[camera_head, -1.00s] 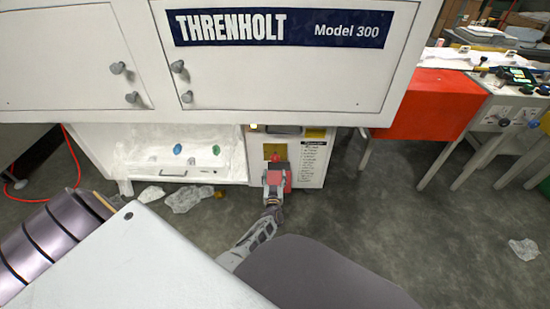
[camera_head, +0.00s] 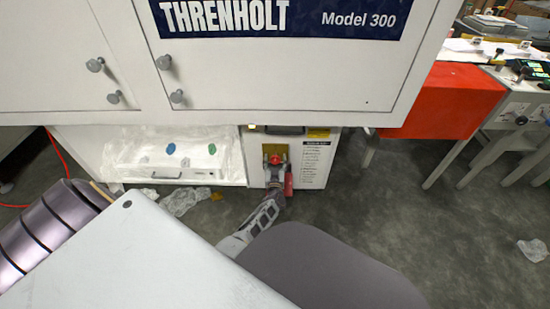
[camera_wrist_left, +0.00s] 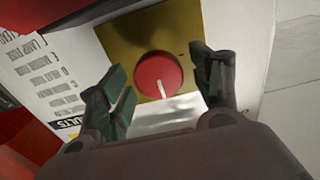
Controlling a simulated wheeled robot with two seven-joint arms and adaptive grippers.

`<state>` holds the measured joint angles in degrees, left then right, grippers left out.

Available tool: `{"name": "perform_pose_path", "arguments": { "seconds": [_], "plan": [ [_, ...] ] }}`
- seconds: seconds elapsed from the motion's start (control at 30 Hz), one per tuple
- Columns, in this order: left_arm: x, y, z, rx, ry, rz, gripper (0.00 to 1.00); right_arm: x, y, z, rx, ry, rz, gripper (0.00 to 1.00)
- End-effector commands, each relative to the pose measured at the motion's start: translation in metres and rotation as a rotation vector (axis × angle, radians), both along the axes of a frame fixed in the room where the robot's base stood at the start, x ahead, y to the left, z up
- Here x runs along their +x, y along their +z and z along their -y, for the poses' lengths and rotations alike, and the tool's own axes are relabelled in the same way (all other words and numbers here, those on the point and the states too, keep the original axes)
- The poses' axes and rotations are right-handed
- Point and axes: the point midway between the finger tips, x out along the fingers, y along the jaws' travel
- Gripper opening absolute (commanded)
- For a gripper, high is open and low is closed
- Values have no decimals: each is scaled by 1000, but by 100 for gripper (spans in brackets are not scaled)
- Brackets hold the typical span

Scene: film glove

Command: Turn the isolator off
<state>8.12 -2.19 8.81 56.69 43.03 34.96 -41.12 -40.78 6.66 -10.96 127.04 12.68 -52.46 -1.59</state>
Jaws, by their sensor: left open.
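The isolator is a round red knob (camera_wrist_left: 159,75) with a white mark at its lower edge, on a square yellow plate (camera_wrist_left: 150,45). The plate is on the white front panel of the machine, and the yellow also shows in the head view (camera_head: 275,149). My left gripper (camera_wrist_left: 160,68) is open in front of the knob, one finger on each side of it. Gaps show between the fingers and the knob in the wrist view. My right gripper is not in view.
A white cabinet marked THRENHOLT (camera_head: 275,80) overhangs the panel. A printed label (camera_head: 315,160) is right of the plate. A white recess with a drawer (camera_head: 190,155) lies to the left. A red box-like unit (camera_head: 445,100) stands right. Crumpled film (camera_head: 185,200) lies on the floor.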

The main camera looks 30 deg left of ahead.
Motion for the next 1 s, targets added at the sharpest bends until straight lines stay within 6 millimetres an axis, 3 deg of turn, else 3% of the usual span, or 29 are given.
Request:
{"name": "perform_pose_path", "arguments": {
  "seconds": [0.5,0.83,1.0],
  "plan": [
    [2,0,0,0,1,0,64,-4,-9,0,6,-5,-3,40],
    [2,0,0,0,1,0,22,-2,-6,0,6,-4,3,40],
    [2,0,0,-3,1,2,19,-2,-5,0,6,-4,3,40]
  ]
}}
